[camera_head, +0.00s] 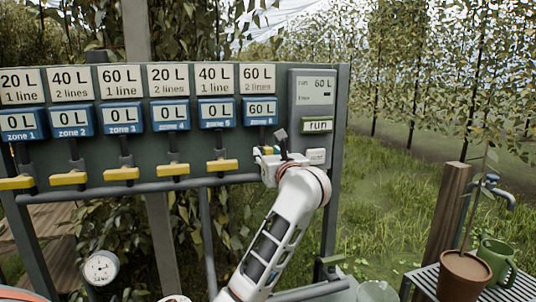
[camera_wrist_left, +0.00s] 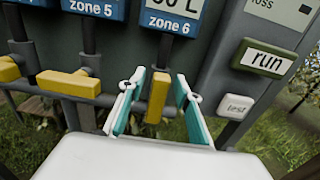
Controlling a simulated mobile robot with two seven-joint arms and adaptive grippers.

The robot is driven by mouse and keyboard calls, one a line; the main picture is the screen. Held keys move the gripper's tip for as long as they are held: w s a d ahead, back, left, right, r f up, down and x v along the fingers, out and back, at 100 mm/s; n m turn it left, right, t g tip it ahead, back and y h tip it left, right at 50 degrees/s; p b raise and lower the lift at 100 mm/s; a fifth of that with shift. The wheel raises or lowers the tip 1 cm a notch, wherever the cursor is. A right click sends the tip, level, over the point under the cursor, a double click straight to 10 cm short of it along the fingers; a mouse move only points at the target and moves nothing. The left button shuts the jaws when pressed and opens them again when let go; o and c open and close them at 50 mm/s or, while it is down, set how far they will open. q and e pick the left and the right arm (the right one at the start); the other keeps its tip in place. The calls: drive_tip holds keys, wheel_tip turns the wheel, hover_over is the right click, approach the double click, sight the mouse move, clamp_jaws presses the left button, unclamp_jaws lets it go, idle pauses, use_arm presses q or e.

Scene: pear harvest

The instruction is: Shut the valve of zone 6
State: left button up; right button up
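The zone 6 valve has a yellow handle (camera_wrist_left: 158,97) that points along its upright pipe, below the blue zone 6 display (camera_wrist_left: 170,17). In the head view this display (camera_head: 260,110) reads 60 L. My left gripper (camera_wrist_left: 160,88) is open, with one teal-lined finger on each side of the handle and gaps showing beside it. In the head view the left gripper (camera_head: 270,156) mostly covers the handle. The zone 5 handle (camera_head: 222,166) lies crosswise, like the others to its left. My right gripper is not in view.
A green run button (camera_head: 317,125) and a pale test button (camera_wrist_left: 235,107) sit just right of the left gripper. A grey pipe (camera_head: 130,188) runs below the handles. A potted plant (camera_head: 464,277) and a green can (camera_head: 496,262) stand at the lower right.

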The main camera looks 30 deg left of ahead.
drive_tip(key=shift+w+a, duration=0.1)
use_arm(q)
clamp_jaws()
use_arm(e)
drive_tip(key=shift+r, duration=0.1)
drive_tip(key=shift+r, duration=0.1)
